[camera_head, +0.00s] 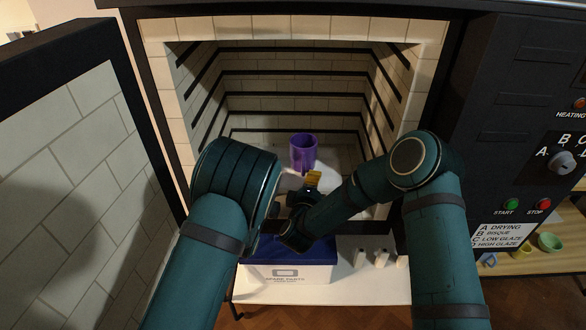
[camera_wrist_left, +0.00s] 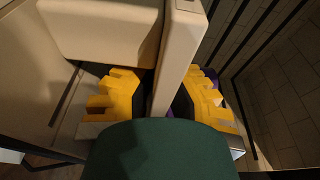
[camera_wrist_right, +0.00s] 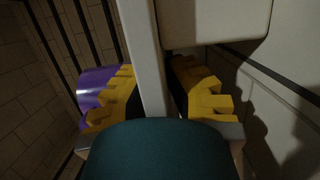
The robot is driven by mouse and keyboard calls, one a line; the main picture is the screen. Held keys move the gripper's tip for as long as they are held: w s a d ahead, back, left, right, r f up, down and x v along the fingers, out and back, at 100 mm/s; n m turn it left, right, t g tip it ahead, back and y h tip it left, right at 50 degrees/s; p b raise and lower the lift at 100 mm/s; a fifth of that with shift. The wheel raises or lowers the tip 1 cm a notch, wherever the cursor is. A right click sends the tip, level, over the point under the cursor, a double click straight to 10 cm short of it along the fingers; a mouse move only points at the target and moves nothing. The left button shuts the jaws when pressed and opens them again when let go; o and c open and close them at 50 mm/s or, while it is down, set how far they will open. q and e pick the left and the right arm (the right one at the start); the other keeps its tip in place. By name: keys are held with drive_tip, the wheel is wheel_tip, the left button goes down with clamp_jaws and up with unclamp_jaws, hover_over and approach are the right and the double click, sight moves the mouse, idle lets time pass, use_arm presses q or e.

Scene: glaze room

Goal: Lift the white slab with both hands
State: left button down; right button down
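The white slab (camera_head: 345,182) lies low in the kiln opening, with a purple mug (camera_head: 304,150) standing on it. My right gripper (camera_head: 312,180) is at the slab's right side; its yellow fingers stand either side of a pale upright edge (camera_wrist_right: 145,50) in the right wrist view. My left gripper (camera_wrist_left: 165,95) has its fingers either side of a similar pale edge (camera_wrist_left: 177,60). A dark gap shows on one side of each edge, so both grippers look open around it. In the head view the left gripper is mostly hidden behind my left arm.
Kiln walls (camera_head: 178,108) close in on both sides. The open kiln door (camera_head: 70,150) stands at left and a control panel (camera_head: 525,150) at right. A blue-lidded box (camera_head: 285,272) and small white posts (camera_head: 380,258) sit on a white surface in front.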

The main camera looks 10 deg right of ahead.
use_arm(q)
drive_tip(key=shift+r, duration=0.15)
use_arm(e)
drive_tip(key=shift+r, duration=0.15)
